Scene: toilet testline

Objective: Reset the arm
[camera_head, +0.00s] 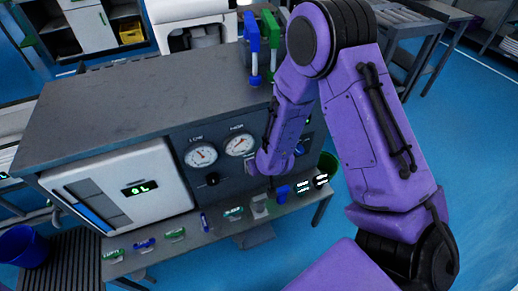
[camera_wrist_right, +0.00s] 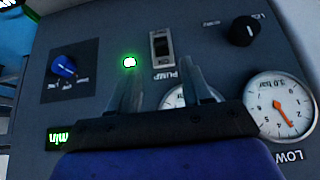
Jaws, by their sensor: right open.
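My right gripper (camera_wrist_right: 165,75) shows in the wrist view with its two fingers apart and nothing between them. It faces the dark control panel (camera_wrist_right: 110,30), which appears upside down there. A black rocker switch (camera_wrist_right: 161,44) marked PUMP and a lit green lamp (camera_wrist_right: 130,62) lie close to the fingertips. I cannot tell whether the fingers touch the panel. In the head view my purple right arm (camera_head: 375,140) reaches down in front of the panel's right part, and the fingers are hidden. My left gripper is not in view.
Two gauges (camera_head: 201,155) (camera_head: 240,145) sit on the panel beside a white unit (camera_head: 120,190) with a display. Labelled small items line the front ledge (camera_head: 215,228). Blue and green upright parts (camera_head: 252,45) stand on the bench top. Blue floor (camera_head: 465,130) is open at right.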

